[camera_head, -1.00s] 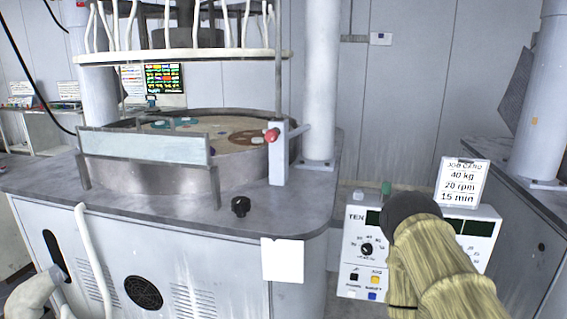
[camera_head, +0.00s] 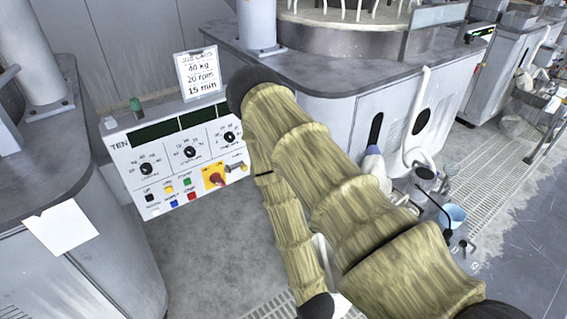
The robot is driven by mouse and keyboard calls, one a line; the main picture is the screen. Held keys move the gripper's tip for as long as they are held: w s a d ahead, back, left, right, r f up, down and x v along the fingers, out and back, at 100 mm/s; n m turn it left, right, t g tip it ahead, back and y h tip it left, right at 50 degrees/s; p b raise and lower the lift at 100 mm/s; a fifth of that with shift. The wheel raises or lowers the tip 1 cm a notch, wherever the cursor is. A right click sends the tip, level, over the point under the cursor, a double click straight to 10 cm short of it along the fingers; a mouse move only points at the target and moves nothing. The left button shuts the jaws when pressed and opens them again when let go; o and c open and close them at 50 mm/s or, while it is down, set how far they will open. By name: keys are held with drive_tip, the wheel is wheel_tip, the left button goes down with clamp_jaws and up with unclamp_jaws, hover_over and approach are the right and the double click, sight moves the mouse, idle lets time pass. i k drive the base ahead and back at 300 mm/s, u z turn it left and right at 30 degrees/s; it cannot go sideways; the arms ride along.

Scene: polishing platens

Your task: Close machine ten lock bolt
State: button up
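The control panel (camera_head: 127,163) marked TEN stands in the middle left, with dials, coloured buttons and a red and yellow rotary switch (camera_head: 215,178). To its left is the grey table (camera_head: 75,165) of a polishing machine. At the left edge, part of a grey post (camera_head: 6,138) and a short rod (camera_head: 8,75) of the lock bolt show. Its red knob is outside the picture, so I cannot tell the bolt's position. My sleeved arm crosses the middle and right. My gripper is not in view.
A job card (camera_head: 198,73) reading 40 kg, 20 rpm, 15 min stands on the panel. Another machine (camera_head: 330,105) stands behind my arm. A blue cup (camera_head: 455,215) is at the right. Grey floor (camera_head: 215,250) is clear before the panel.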

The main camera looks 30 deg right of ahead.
sight(243, 168)
drive_tip(key=z, duration=0.6)
drive_tip(key=k, duration=1.25)
drive_tip(key=u, duration=0.65)
drive_tip(key=i, duration=1.6)
drive_tip(key=z, duration=0.55)
